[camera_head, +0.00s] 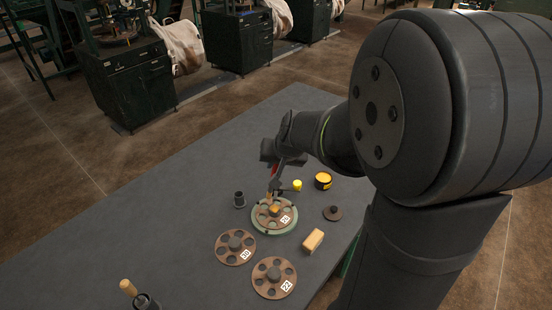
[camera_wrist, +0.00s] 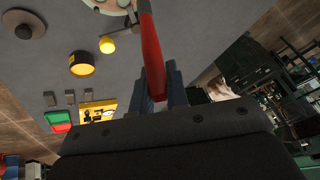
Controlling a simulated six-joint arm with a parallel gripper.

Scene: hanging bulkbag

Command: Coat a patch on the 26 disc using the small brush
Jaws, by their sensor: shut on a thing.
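My gripper (camera_wrist: 165,88) is shut on the red handle of the small brush (camera_wrist: 151,45). In the head view the brush (camera_head: 274,170) points down over a brown disc (camera_head: 262,218) that lies on a round green base (camera_head: 259,229). Its label looks like 26, but is small. A yellow-orange patch (camera_head: 275,210) shows near that disc's middle, by the brush's lower end. I cannot tell whether the bristles touch it. In the wrist view the brush's far end is out of frame. A dark pot with yellow contents (camera_head: 323,181) stands behind and right of the disc.
Two more numbered discs (camera_head: 235,247) (camera_head: 273,278) lie in front. A wooden block (camera_head: 313,240) and a small dark knobbed disc (camera_head: 333,213) lie at right. A yellow-headed tool (camera_head: 297,185) is close to the brush. A dark cup (camera_head: 239,199) stands left. The table's left is mostly clear.

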